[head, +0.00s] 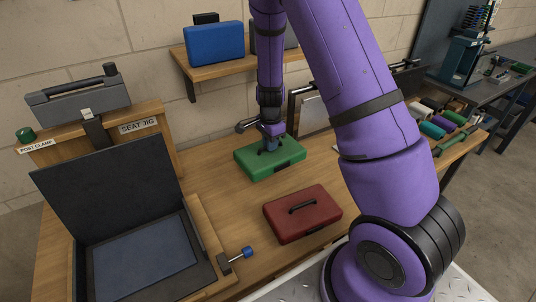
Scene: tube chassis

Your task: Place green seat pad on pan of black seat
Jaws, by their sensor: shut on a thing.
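The green seat pad (254,171) is a flat block over the back middle of the wooden bench. My gripper (269,143) points down on its top and is shut on it, around the middle where a handle would be; the fingertips are hard to see. I cannot tell whether the pad rests on the bench or is slightly raised. The black seat (108,188) stands at the left with its back tilted up. Its pan (145,262) lies low in front of the back and shows a dark blue flat surface inside a black border.
A red pad (302,217) with a black handle lies right of the seat. A blue-knobbed clamp (240,258) sticks out beside the pan. The seat jig board (150,135) stands behind the seat. A shelf (235,72) holds a blue case (214,45). Coloured rolls (432,130) lie right.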

